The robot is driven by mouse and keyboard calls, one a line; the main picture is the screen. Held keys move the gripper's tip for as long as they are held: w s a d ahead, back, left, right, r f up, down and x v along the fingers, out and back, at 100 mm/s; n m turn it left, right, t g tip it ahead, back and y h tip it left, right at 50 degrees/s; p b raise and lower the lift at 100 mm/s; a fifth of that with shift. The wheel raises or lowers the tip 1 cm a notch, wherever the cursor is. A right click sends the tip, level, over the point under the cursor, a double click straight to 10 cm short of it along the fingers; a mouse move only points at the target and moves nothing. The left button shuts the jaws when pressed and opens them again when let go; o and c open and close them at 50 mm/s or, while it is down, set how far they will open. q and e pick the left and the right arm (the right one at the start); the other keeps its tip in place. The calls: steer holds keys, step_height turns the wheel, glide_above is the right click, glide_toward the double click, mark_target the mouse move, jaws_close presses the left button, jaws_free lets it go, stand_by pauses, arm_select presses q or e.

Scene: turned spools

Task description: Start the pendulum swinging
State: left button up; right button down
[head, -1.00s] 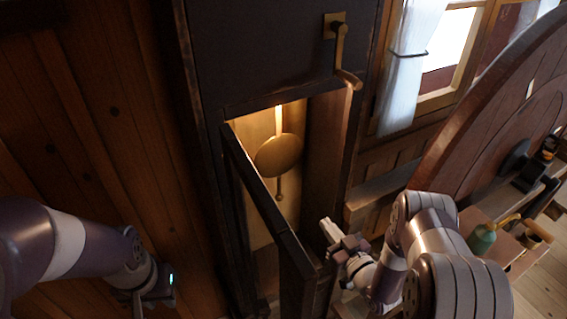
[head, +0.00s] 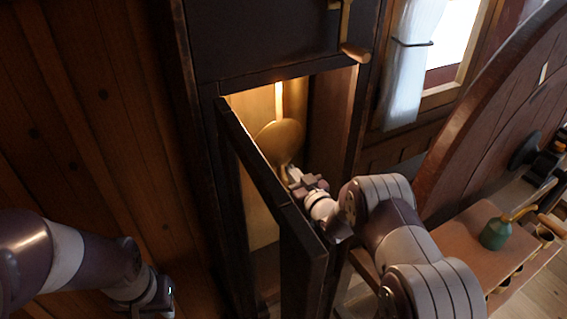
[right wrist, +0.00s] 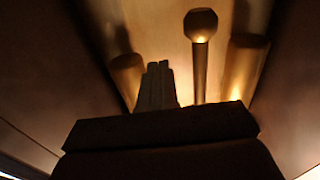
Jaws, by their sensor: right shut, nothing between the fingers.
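The pendulum's round brass bob (head: 280,140) hangs on its rod inside the lit tall case, seen through the doorway in the head view. My right gripper (head: 292,178) reaches in past the open door, just below and right of the bob. Whether it touches the pendulum I cannot tell. In the right wrist view its fingers (right wrist: 157,86) are together and empty, left of a brass rod with a knob at its end (right wrist: 200,55). My left gripper (head: 152,303) is low at the left, outside the case, its fingers not clear.
The narrow dark door (head: 262,165) stands open, close to my right arm. A crank handle (head: 347,30) is above the opening. In the right wrist view, brass-coloured cylindrical shapes (right wrist: 246,68) flank the rod. A green oil can (head: 495,233) stands on a wooden shelf (head: 460,250) at the right.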

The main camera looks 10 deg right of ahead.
steer(key=shift+w+a, duration=0.15)
steer(key=shift+w, duration=0.25)
steer(key=shift+s+a, duration=0.1)
